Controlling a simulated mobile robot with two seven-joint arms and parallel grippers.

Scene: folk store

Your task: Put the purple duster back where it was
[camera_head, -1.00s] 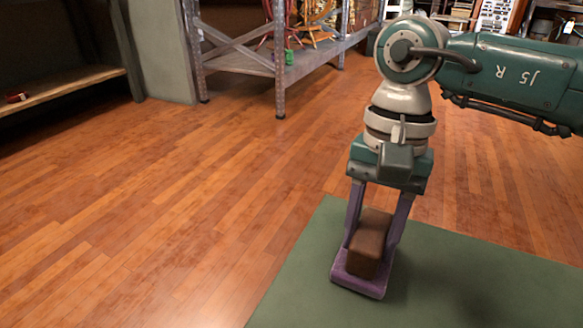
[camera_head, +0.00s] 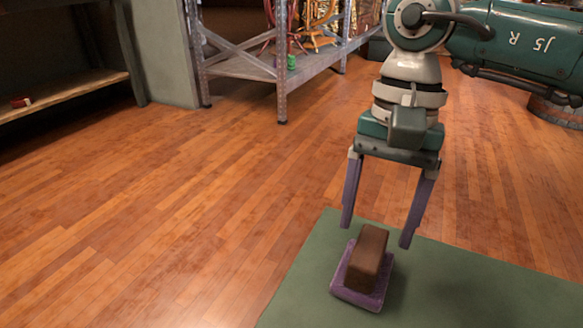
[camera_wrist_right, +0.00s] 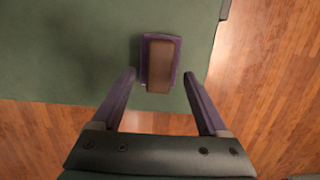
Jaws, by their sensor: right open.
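The purple duster (camera_head: 343,288) has a purple base and a brown block handle on top. It lies on the green surface (camera_head: 460,290), near that surface's far left corner. My right gripper (camera_head: 376,236) is open above and behind the duster, its fingers spread and apart from it. In the right wrist view, the duster (camera_wrist_right: 161,63) sits on the green surface (camera_wrist_right: 60,50), beyond and between the two fingertips of the open right gripper (camera_wrist_right: 160,75). My left gripper is not in view.
A metal shelf rack (camera_head: 240,66) stands on the wooden floor at the back. A wooden shelf (camera_head: 70,95) with a small red item (camera_head: 21,102) is at the left. The green surface around the duster is clear.

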